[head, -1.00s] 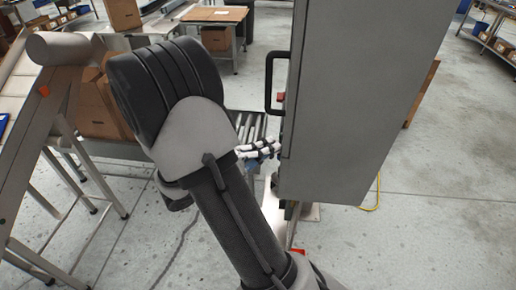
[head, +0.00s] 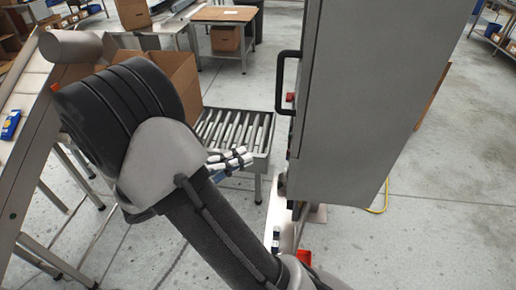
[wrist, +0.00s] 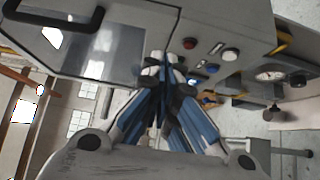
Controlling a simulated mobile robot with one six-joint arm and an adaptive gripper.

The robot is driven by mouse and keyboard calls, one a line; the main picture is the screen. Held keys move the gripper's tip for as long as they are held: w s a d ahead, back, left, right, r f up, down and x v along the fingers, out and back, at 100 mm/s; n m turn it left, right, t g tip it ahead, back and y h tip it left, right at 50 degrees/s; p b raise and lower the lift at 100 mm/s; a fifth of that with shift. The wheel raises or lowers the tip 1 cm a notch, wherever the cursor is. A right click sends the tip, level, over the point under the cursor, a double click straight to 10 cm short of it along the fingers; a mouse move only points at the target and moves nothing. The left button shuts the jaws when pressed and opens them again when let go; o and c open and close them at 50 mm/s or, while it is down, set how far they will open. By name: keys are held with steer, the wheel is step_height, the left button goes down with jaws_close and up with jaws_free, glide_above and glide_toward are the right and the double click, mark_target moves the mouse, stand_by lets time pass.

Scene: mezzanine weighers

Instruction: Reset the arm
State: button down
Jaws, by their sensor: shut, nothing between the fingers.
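My gripper (head: 238,158) shows in the head view just beyond my dark arm, in front of the roller conveyor's near end and left of a tall grey cabinet. In the wrist view my gripper (wrist: 165,66) has its blue and white fingers together at the tips, with nothing held. Part of the gripper is hidden behind my arm in the head view.
The grey cabinet (head: 365,110) with a black handle (head: 283,82) stands close on the right. A roller conveyor (head: 232,128), a cardboard box (head: 172,72) and a sloped metal chute (head: 38,130) lie to the left. In the wrist view, a panel has a red button (wrist: 190,43).

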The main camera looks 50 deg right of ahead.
steer(key=v, duration=0.2)
steer(key=shift+w+a, duration=0.1)
steer(key=shift+a, duration=0.15)
steer(key=s+a+y, duration=0.4)
steer(key=s+y, duration=0.5)
steer(key=s, duration=0.2)
steer(key=a+r+n+t+y+b, duration=0.1)
steer(key=a+r+n+t+y, duration=0.2)
steer(key=a+t+y, duration=0.5)
steer(key=a+r+t, duration=0.1)
steer(key=a, duration=0.3)
steer(key=shift+s+a+t, duration=0.3)
steer(key=shift+a+t, duration=0.1)
